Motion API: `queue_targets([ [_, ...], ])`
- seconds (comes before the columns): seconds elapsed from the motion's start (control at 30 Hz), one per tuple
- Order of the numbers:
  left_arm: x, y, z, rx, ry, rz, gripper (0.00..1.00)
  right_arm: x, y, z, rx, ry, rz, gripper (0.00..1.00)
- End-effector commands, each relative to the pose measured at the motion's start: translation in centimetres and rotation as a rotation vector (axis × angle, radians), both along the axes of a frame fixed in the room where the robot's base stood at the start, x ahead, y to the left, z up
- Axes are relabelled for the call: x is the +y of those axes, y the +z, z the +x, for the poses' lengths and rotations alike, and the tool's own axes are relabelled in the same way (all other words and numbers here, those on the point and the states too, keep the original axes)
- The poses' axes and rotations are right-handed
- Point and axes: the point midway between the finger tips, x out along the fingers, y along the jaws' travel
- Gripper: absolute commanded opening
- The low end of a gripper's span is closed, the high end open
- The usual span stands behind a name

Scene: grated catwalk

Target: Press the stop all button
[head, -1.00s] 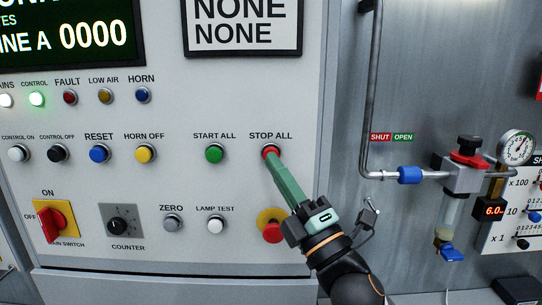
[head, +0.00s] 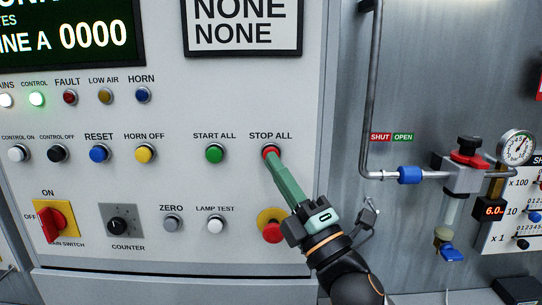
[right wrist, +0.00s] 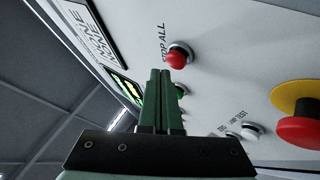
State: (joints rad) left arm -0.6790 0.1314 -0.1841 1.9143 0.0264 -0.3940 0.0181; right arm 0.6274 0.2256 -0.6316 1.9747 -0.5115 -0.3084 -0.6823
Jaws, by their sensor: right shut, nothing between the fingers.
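The stop all button (head: 270,150) is a red push button in a metal ring, under the "STOP ALL" label on the grey panel. It also shows in the right wrist view (right wrist: 177,58), just beyond the fingertips. My right gripper (head: 273,160) is shut and empty, with its green fingers pointing up at the panel. In the head view the tips overlap the lower part of the button. In the right wrist view the tips (right wrist: 160,73) lie close beside it; I cannot tell whether they touch. My left gripper is out of view.
The green start all button (head: 214,153) is to the left. A red emergency button on a yellow base (head: 271,232) is below, beside my right gripper. A pipe (head: 370,90) and a valve with a red knob (head: 468,153) are on the right wall.

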Motion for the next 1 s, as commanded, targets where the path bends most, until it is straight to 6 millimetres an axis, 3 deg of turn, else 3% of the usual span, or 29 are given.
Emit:
queue_targets([
  [1.0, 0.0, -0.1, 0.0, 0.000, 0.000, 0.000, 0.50, 0.0, 0.0, 1.3, 0.000, 0.000, 0.000, 0.00],
])
